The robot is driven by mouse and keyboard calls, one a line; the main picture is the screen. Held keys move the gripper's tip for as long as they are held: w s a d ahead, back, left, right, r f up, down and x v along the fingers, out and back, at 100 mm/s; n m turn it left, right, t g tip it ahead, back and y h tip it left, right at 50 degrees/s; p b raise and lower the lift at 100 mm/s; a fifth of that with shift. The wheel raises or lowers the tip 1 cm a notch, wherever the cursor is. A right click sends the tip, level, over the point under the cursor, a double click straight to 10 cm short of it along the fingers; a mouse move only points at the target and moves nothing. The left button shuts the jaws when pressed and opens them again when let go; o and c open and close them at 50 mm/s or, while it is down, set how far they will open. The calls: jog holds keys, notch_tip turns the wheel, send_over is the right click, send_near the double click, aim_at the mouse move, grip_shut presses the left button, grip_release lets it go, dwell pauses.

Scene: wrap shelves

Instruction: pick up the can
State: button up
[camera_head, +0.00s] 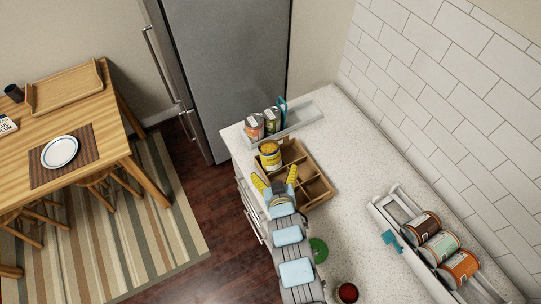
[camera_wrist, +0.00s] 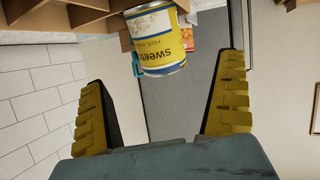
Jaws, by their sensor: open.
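A yellow-labelled can (camera_head: 269,155) stands in the back-left part of a wooden divided box (camera_head: 318,190) on the counter. In the wrist view the can (camera_wrist: 155,38) shows at the top, beyond and between the fingers, with "sweet" lettering on a blue, white and yellow label. My gripper (camera_head: 276,178) is open, with yellow-padded fingers pointing towards the can from the front. In the wrist view my gripper (camera_wrist: 161,78) holds nothing between its fingers.
A grey tray (camera_head: 303,115) with other cans (camera_head: 254,126) stands behind the box. A white rack (camera_head: 390,208) with three cans (camera_head: 439,247) is at the right. A green disc (camera_head: 318,250) and a red jar (camera_head: 347,293) are near my arm. The counter between box and rack is clear.

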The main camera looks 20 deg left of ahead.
aim_at(271, 161)
jog(key=x, duration=0.4)
jog(key=shift+w+a, duration=0.1)
jog(key=shift+w, duration=0.05)
jog(key=shift+w+a+f+p, duration=0.3)
jog(key=shift+w+f, duration=0.1)
jog(key=shift+w, duration=0.1)
jog(key=shift+p+x, duration=0.3)
jog(key=shift+x, duration=1.25)
jog(key=shift+w+a+f, duration=0.15)
jog(key=shift+w+f, duration=0.1)
jog(key=shift+w, duration=0.2)
jog(key=c, duration=1.3)
jog(key=shift+o, duration=0.2)
jog(key=shift+r, duration=0.1)
